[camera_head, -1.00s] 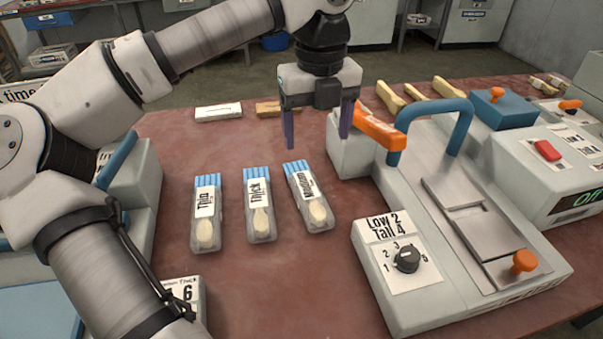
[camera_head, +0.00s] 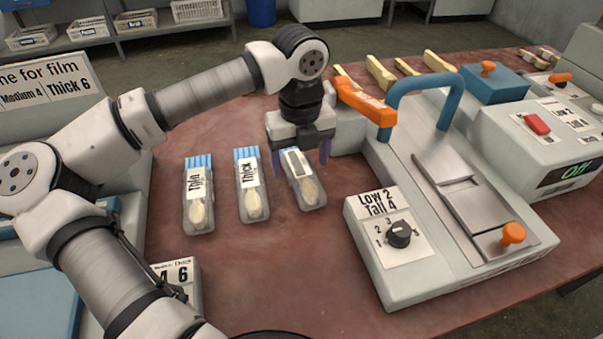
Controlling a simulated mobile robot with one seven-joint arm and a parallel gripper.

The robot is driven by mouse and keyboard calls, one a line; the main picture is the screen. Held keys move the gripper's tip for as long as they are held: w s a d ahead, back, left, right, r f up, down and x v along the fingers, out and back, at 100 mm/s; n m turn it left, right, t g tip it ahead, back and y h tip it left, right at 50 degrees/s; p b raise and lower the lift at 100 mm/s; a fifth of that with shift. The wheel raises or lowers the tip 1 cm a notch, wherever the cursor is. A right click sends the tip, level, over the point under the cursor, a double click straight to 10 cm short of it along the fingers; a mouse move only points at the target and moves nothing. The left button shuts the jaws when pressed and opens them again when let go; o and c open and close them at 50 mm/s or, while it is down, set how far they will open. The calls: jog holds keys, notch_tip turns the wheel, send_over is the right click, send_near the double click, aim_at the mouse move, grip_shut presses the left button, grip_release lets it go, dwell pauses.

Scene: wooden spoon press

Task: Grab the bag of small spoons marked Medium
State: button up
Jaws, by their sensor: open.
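The Medium bag (camera_head: 310,192) is a clear pack with a blue-striped top, a white label and a pale spoon shape. It lies on the red-brown table, rightmost of three similar bags, slightly tilted. Its label is hard to read now, but read Medium in the earlier view. My gripper (camera_head: 301,164) is open above the upper part of this bag, with one dark finger at each side. The gripper body hides the bag's top end. I cannot tell whether the fingers touch it.
The Thick bag (camera_head: 252,203) lies just left, and the Thin bag (camera_head: 199,211) farther left. A grey press (camera_head: 440,240) with a blue handle (camera_head: 430,84) and an orange lever (camera_head: 364,101) stands close on the right.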

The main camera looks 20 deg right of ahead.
jog(key=shift+f, duration=0.75)
jog(key=c, duration=1.1)
jog(key=shift+o, duration=0.2)
jog(key=shift+r, duration=0.1)
